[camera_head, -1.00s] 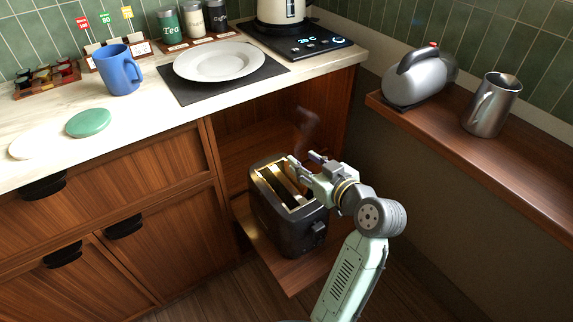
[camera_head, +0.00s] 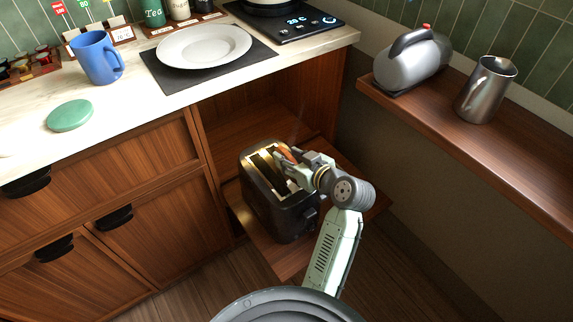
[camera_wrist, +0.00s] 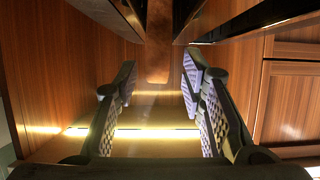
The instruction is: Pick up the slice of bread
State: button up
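The black toaster (camera_head: 270,205) has bright metal around its top slots and stands on a low wooden shelf. My gripper (camera_head: 284,161) is at its top, over the right-hand side of the slots. A small orange-brown piece, apparently the slice of bread (camera_head: 287,152), shows by the fingertips; most of it is hidden. In the wrist view a narrow brown strip, likely the bread's edge (camera_wrist: 159,45), stands between two dark slabs. My gripper (camera_wrist: 159,75) has its two fingers wide apart, with the strip's lower end between the tips and clear space on both sides.
The counter above holds a white plate (camera_head: 204,46) on a dark mat, a blue mug (camera_head: 98,60) and a green disc (camera_head: 70,115). A wooden ledge (camera_head: 480,135) on the right carries a grey metal appliance (camera_head: 412,65) and a steel pitcher (camera_head: 486,90).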

jog(key=shift+x, duration=0.85)
jog(key=shift+c, duration=0.2)
grip_shut()
